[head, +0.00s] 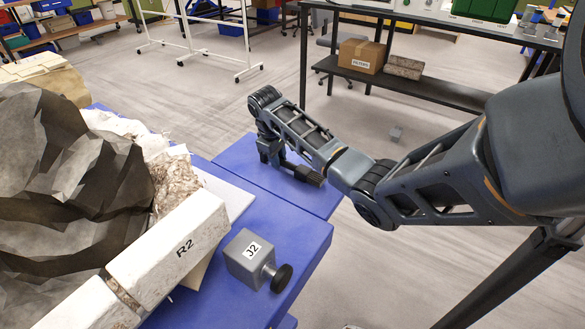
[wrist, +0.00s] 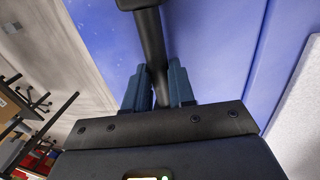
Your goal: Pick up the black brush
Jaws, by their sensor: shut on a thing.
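The black brush shows in the wrist view (wrist: 150,45) as a dark rod with a wider block at its top end. It runs between the two blue-grey fingers of my gripper (wrist: 158,82), which are shut on it. In the head view my gripper (head: 271,156) is over the blue table section, pointing down. The dark brush (head: 308,175) sticks out to the right of the fingers there. Its other end is hidden by the gripper. I cannot tell whether the brush still touches the blue surface.
The blue table (head: 302,234) holds a grey J2 block with a black knob (head: 244,262), a white R2 block (head: 170,252) and a large dark rock (head: 60,190) at the left. Beyond stands a dark shelf (head: 430,88) with a cardboard box (head: 361,56). The floor right of the table is mostly clear.

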